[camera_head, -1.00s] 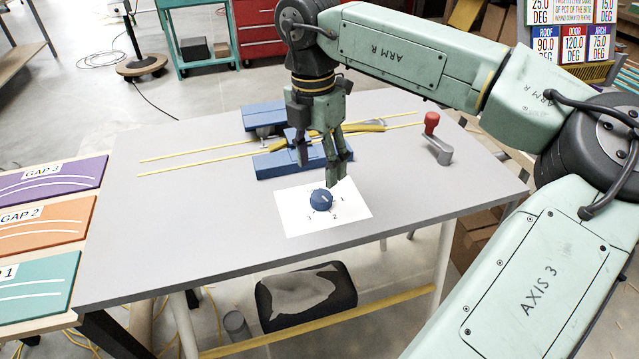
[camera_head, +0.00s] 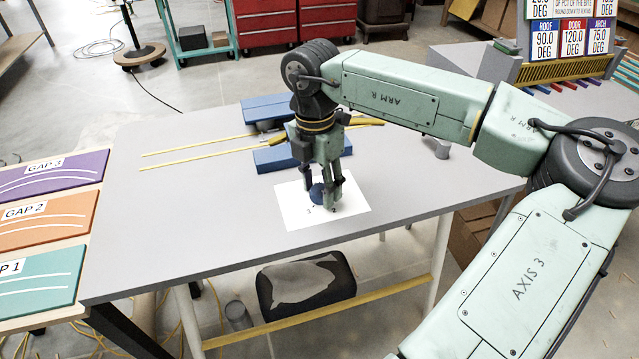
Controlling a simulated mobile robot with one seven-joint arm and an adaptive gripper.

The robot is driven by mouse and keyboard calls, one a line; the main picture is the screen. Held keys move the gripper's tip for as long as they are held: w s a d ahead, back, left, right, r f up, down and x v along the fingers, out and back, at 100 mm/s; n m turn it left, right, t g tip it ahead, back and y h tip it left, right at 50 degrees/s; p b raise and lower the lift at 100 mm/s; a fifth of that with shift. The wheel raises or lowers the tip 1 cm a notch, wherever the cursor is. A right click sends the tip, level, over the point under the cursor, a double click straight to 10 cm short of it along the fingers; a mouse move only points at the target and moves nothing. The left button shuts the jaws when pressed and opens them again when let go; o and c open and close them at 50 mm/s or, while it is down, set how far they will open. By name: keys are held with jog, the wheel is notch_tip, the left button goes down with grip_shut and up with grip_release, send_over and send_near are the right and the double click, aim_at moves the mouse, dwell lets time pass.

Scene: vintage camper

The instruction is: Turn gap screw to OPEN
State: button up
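The right finger hides part of the knob and some of the sheet's marks. The fingers stand apart; whether they touch the knob I cannot tell. No OPEN mark is readable, and the knob's pointer is hidden.
Behind my gripper a blue vise-like fixture (camera_head: 275,160) stands near two yellow rails (camera_head: 200,152). A grey crank (camera_head: 438,147) is partly hidden by my arm. GAP boards (camera_head: 40,225) lie at the left. The table's left part is clear.

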jog(key=c, duration=0.8)
